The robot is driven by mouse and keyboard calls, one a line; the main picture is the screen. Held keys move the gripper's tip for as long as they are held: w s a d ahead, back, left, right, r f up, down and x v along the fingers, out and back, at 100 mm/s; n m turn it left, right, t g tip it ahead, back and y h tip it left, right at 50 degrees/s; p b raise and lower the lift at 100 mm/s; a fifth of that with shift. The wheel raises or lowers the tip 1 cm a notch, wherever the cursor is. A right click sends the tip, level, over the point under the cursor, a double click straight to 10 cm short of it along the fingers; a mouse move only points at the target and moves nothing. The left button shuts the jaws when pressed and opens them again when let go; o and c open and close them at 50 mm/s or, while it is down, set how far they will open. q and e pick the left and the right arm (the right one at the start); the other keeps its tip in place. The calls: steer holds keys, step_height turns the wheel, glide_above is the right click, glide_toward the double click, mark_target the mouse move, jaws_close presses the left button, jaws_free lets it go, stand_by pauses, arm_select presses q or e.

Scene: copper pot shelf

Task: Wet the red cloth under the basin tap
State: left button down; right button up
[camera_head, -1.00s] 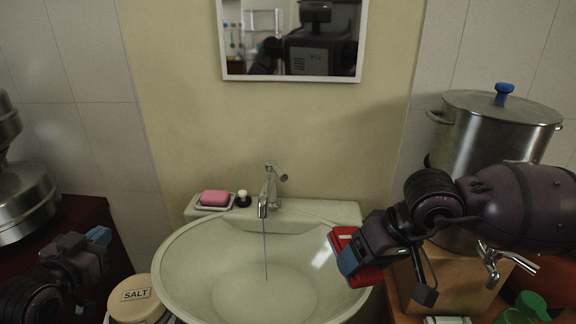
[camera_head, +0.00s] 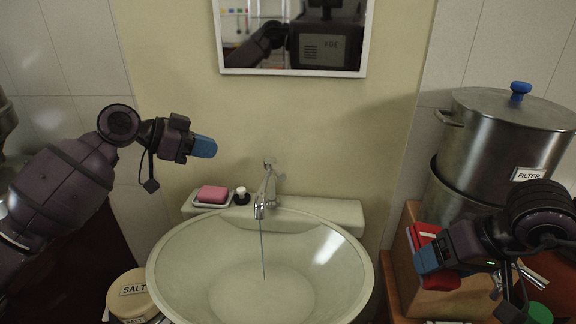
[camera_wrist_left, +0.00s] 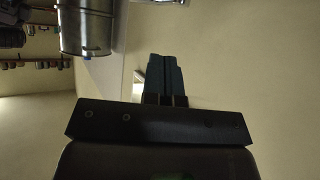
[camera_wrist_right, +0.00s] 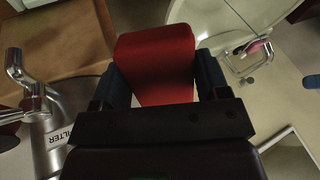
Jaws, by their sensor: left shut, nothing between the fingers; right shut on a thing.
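The red cloth (camera_head: 424,232) is in my right gripper (camera_head: 424,258), to the right of the basin and in front of the wooden block. In the right wrist view the cloth (camera_wrist_right: 155,62) fills the space between the two fingers. The basin (camera_head: 338,240) is pale and round. Its tap (camera_head: 262,200) has a thin stream of water falling into the bowl. My left gripper (camera_head: 203,147) is shut and empty, raised in front of the wall, up and left of the tap. Its closed blue fingers also show in the left wrist view (camera_wrist_left: 165,78).
Pink soap (camera_head: 212,193) in a dish and a small dark bottle (camera_head: 242,196) stand on the basin's back ledge. A salt container (camera_head: 134,294) is at the lower left. Steel filter pots (camera_head: 500,135) stand on the right. A mirror (camera_head: 292,72) hangs above.

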arm_select(q)
steer(key=g, duration=0.1)
steer(key=m, duration=0.1)
glide_toward(277, 170)
steer(key=x, duration=0.7)
steer(key=shift+w+f, duration=0.2)
steer(key=shift+f, duration=0.1)
arm_select(e)
steer(key=shift+f, duration=0.1)
arm_select(q)
steer(key=shift+d+n+t+p, duration=0.3)
steer(key=shift+d+t+p, duration=0.2)
steer(key=shift+d+p, duration=0.1)
arm_select(e)
step_height(277, 170, up, 2)
steer(key=shift+s+r, duration=0.1)
steer(key=shift+r, duration=0.1)
arm_select(q)
steer(key=shift+d, duration=0.2)
steer(key=shift+f, duration=0.15)
arm_select(e)
steer(key=shift+a+f, duration=0.2)
steer(key=shift+f, duration=0.1)
steer(key=shift+a, duration=0.1)
